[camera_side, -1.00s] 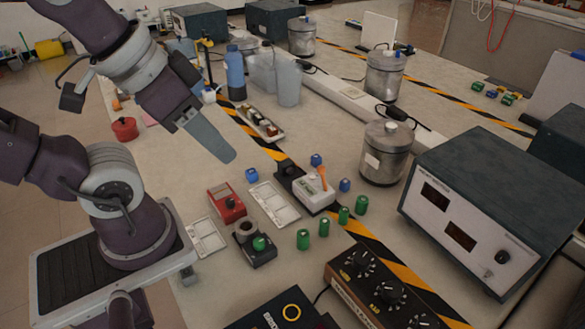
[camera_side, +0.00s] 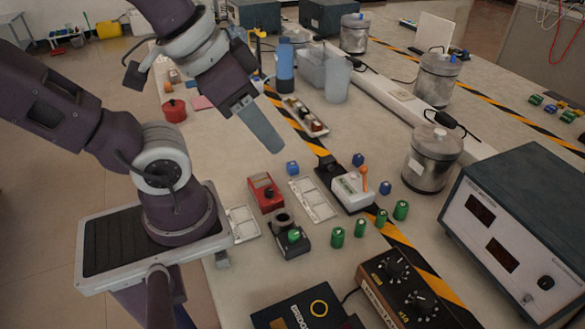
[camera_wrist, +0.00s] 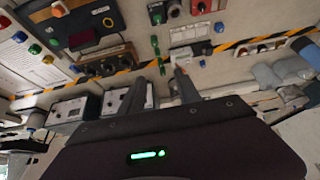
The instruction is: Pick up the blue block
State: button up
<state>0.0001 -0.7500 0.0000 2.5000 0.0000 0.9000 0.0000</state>
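Several small blue blocks lie on the table in the side view: one by the red box (camera_side: 292,168), one behind the white device (camera_side: 358,160), and one to its right (camera_side: 386,187). In the wrist view, a blue block (camera_wrist: 220,27) shows at upper right. My gripper (camera_side: 275,146) hangs above the table, behind the nearest blue block in the side picture and apart from it. In the wrist view my gripper (camera_wrist: 160,74) has two fingers spread apart with nothing held between them.
A red box (camera_side: 266,192), a white tray (camera_side: 313,199), a white device (camera_side: 352,190) and green cylinders (camera_side: 360,228) crowd around the blocks. A metal canister (camera_side: 432,160) and large power unit (camera_side: 515,235) stand at right. A blue bottle (camera_side: 285,66) stands behind.

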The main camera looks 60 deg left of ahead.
dwell(0.3)
jog(key=shift+o, duration=1.2)
